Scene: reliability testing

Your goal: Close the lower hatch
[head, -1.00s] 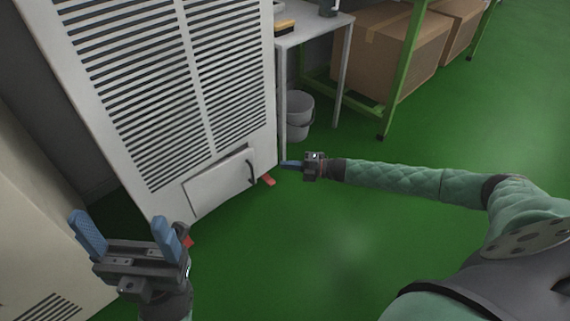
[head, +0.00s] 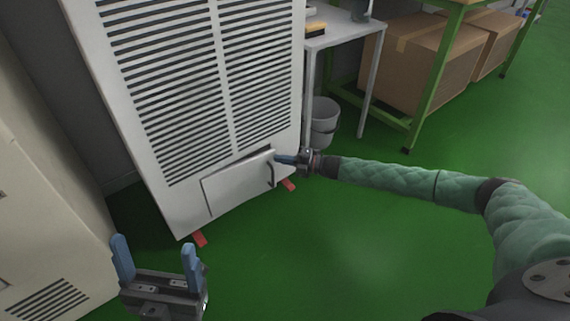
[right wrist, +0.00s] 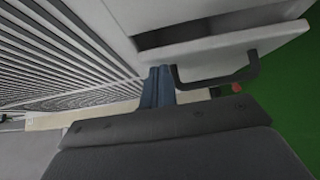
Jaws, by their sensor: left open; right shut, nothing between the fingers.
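The lower hatch (head: 235,184) is a white panel low on the tall louvred white cabinet (head: 170,140), with a dark handle (head: 270,174) near its right edge. A dark gap shows along its top edge, so it stands slightly ajar. My right gripper (head: 280,159) is shut and empty, its blue fingertips at the hatch's upper right corner, close to the handle. In the right wrist view the blue fingers (right wrist: 158,84) overlap the hatch edge (right wrist: 215,58) beside the black handle (right wrist: 222,77); contact is not certain. My left gripper (head: 156,252) is open and empty, left of the hatch.
Red feet (head: 199,239) stick out under the cabinet. A grey bucket (head: 323,122) stands under a small white table (head: 345,32) to the right. A beige cabinet (head: 45,210) is at left. Green floor in front is clear.

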